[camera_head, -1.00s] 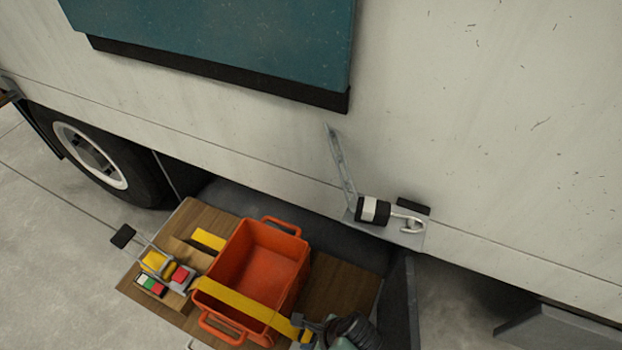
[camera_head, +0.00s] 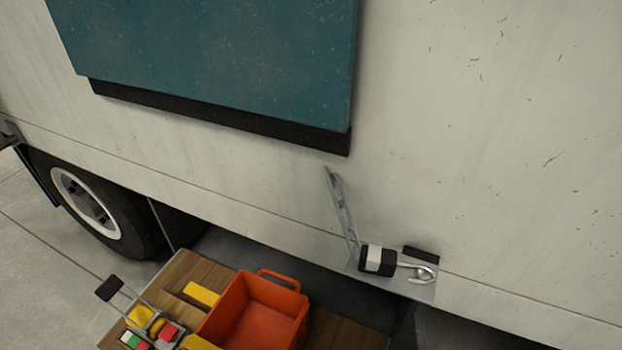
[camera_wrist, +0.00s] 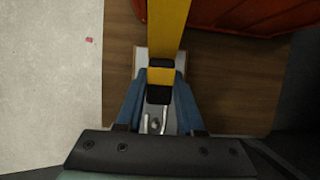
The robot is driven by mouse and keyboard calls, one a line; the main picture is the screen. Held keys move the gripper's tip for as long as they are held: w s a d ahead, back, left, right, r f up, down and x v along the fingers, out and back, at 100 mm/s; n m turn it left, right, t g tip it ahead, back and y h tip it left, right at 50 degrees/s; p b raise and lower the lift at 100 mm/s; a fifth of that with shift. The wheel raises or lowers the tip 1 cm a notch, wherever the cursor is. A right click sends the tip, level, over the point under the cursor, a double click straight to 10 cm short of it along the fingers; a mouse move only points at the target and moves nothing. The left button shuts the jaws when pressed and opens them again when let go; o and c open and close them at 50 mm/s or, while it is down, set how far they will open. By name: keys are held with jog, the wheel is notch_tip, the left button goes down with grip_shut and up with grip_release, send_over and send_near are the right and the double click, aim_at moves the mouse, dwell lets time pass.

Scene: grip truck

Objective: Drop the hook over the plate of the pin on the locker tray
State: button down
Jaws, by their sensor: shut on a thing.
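In the wrist view, my gripper (camera_wrist: 157,100) has its blue fingers shut on the black-and-yellow end fitting (camera_wrist: 159,78) of a yellow strap (camera_wrist: 168,25). Thin metal prongs, apparently the hook (camera_wrist: 146,122), extend below the fitting. A pale metal plate lies beneath them, with a small round pin (camera_wrist: 155,124) showing between the prongs. I cannot tell whether the hook touches the plate or is above it. The wooden locker tray (camera_wrist: 235,85) lies under the gripper; it also shows in the head view (camera_head: 190,268). My gripper is outside the head view.
An orange crate (camera_head: 258,305) stands on the tray, with small yellow, red and green items (camera_head: 150,325) to its left. A hinged latch with a black-and-white handle (camera_head: 378,260) sits on the truck's lower edge. A teal panel (camera_head: 215,65) overhangs above.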

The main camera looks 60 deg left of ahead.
jog(key=shift+f, duration=0.3)
dwell(0.4)
jog(key=shift+c, duration=2.2)
grip_release()
jog(key=shift+r, duration=0.1)
jog(key=p+v, duration=0.4)
jog(key=v, duration=0.8)
jog(key=shift+w+d+r, duration=0.2)
jog(key=shift+r, duration=0.15)
jog(key=shift+s, duration=0.1)
